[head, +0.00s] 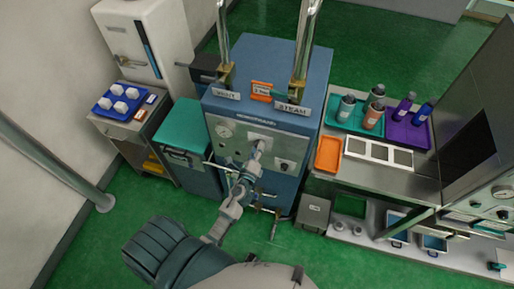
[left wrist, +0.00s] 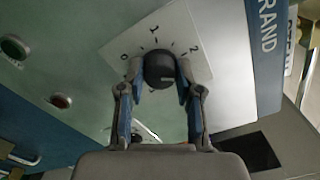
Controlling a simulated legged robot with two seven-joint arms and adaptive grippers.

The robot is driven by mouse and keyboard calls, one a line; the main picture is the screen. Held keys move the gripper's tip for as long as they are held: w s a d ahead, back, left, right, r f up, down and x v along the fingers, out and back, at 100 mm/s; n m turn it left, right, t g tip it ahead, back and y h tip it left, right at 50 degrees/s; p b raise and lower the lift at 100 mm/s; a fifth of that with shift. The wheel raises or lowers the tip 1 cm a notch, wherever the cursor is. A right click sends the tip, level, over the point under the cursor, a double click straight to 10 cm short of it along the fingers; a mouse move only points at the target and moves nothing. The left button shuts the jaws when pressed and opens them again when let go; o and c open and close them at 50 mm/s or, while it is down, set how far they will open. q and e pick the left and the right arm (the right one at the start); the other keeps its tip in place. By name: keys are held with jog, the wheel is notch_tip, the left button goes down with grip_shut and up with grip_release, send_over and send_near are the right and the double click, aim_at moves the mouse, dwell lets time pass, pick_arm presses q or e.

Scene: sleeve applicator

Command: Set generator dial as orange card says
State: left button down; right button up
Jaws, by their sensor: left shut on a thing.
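The generator is a blue cabinet (head: 275,65) in the middle of the head view. The orange card (head: 261,91) stands on its top edge between two lettered labels; its writing is too small to read. The dial is a dark round knob (left wrist: 159,70) on a white plate (left wrist: 128,46) marked 0, 1 and 2 in the left wrist view. My left gripper (left wrist: 160,82) is shut on the knob, one finger on each side. In the head view my left gripper (head: 257,153) reaches the cabinet front. I cannot tell where the knob points. My right gripper is not in view.
A gauge (head: 224,130) and another dark knob (head: 284,166) flank the arm. Two upright metal pipes rise from the cabinet top. A bench with bottles (head: 374,115) stands at right.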

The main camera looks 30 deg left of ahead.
pick_arm(q)
jog(key=shift+s+d+f+m+p, duration=0.15)
jog(key=shift+m+p, duration=0.15)
jog(key=shift+m, duration=0.85)
jog(key=shift+w+a+f+m+p, duration=0.15)
jog(key=shift+m+p, duration=0.1)
jog(key=shift+m, duration=0.95)
jog(key=shift+s+d+f+m+p, duration=0.15)
jog(key=shift+m+p, duration=0.15)
jog(key=shift+m, duration=0.85)
jog(key=c, duration=0.9)
grip_release()
jog(key=shift+o, duration=0.7)
jog(key=shift+r, duration=0.15)
jog(key=v, duration=1.1)
jog(key=shift+s, duration=0.4)
